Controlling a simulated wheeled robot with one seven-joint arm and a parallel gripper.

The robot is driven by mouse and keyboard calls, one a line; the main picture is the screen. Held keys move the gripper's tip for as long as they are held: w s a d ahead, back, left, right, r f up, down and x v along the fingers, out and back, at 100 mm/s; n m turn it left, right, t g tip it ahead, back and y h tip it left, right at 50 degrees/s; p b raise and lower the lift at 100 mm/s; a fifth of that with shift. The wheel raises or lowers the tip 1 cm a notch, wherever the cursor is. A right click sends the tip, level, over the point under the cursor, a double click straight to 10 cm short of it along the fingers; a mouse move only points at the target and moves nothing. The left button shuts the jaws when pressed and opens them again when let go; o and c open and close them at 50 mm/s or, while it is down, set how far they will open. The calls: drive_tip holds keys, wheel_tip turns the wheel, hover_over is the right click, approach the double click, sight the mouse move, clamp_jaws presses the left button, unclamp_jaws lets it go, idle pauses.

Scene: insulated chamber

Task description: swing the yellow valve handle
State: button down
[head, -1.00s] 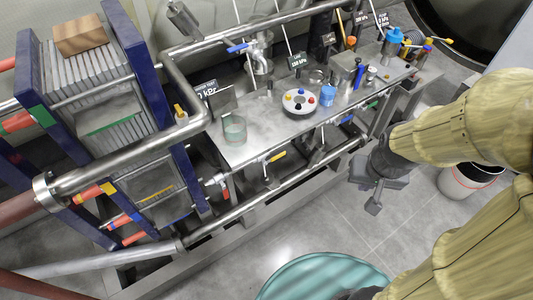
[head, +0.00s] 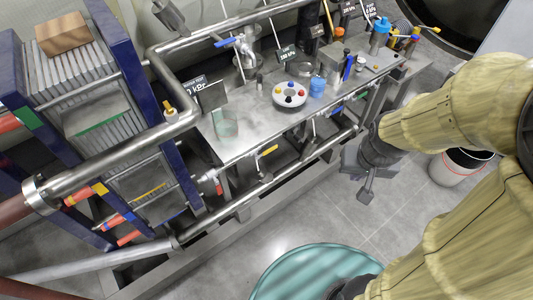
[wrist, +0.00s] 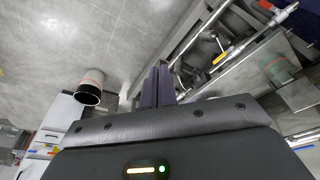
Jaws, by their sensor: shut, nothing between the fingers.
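A yellow valve handle (head: 267,150) sits on the pipework below the front edge of the steel bench, and it also shows in the wrist view (wrist: 221,57). Another yellow handle (head: 429,28) is at the bench's far right end; which one the task means is not clear. My gripper (head: 366,194) hangs over the floor, to the right of the lower handle and apart from it. In the wrist view its dark fingers (wrist: 157,86) are together and empty, with the handle up and to their right.
The steel bench (head: 245,137) holds a white disc with coloured knobs (head: 289,94) and a blue cup (head: 317,87). A long front rail (head: 255,192) runs before the lower pipework. A teal drum top (head: 315,272) and a bucket (head: 456,168) stand on the floor; tiles between are clear.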

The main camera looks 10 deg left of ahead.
drive_tip(key=c, duration=2.2)
unclamp_jaws()
